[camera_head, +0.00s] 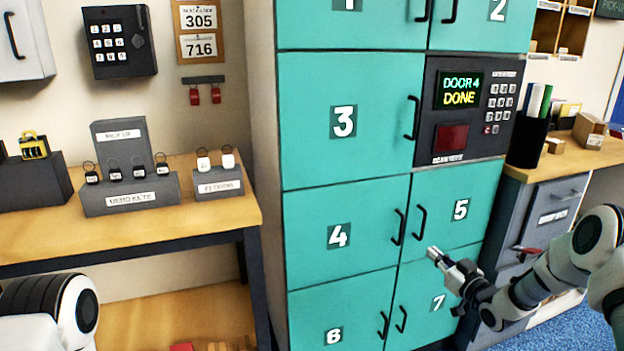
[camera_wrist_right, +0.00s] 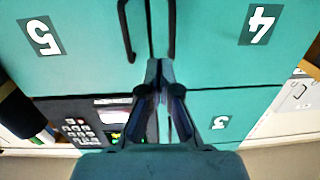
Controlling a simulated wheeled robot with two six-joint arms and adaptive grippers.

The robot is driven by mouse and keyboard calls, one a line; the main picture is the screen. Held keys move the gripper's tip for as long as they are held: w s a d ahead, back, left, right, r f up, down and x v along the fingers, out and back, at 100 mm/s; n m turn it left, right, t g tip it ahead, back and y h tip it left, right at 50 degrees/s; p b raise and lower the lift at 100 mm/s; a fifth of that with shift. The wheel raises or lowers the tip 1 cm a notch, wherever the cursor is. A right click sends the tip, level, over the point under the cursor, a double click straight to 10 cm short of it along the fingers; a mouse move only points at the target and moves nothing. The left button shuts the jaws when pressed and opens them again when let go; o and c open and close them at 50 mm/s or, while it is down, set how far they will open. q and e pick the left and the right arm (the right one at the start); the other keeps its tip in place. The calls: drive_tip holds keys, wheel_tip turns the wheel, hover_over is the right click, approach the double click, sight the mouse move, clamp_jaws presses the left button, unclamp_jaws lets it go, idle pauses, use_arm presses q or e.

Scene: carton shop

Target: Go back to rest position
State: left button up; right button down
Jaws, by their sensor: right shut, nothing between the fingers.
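My right gripper (camera_head: 434,254) is in front of the teal locker bank, by doors 5 (camera_head: 461,210) and 7 (camera_head: 437,301). Its fingers are together and empty; they also show shut in the right wrist view (camera_wrist_right: 154,66), with the black handles of doors 5 and 4 beyond. Whether the tips touch a handle I cannot tell. Door 4 (camera_head: 310,250) looks closed, as do the other doors. The locker's panel screen (camera_head: 460,90) reads "DOOR 4 DONE". My left arm shows at the lower left of the head view, but its gripper is out of view.
A wooden table (camera_head: 215,215) with key stands is on the left. A keypad box (camera_head: 119,41) hangs on the wall. On the right a wooden counter (camera_head: 555,165) bears a black cup (camera_head: 527,142) and small cartons, above grey drawers (camera_head: 550,214). Blue floor (camera_head: 555,325) shows at the lower right.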

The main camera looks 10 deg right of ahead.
drive_tip(key=s+a+f+g+y, duration=0.1)
drive_tip(key=s+a+f+g, duration=0.2)
drive_tip(key=s+a+f, duration=0.35)
drive_tip(key=s+a+f+g, duration=0.3)
drive_tip(key=a+f, duration=0.6)
drive_tip(key=f, duration=0.1)
drive_tip(key=s+a+f+m+g+h, duration=0.1)
drive_tip(key=s+a+f+g, duration=0.3)
drive_tip(key=s, duration=0.5)
drive_tip(key=s+a+f+g+h, duration=0.1)
drive_tip(key=s+f+g, duration=0.1)
drive_tip(key=s+f, duration=0.5)
drive_tip(key=s+d+r+m+g+h, duration=0.2)
drive_tip(key=s+g, duration=0.3)
drive_tip(key=s, duration=1.5)
wheel_tip(320, 180, up, 14)
drive_tip(key=p, duration=1.4)
drive_tip(key=shift+d, duration=0.3)
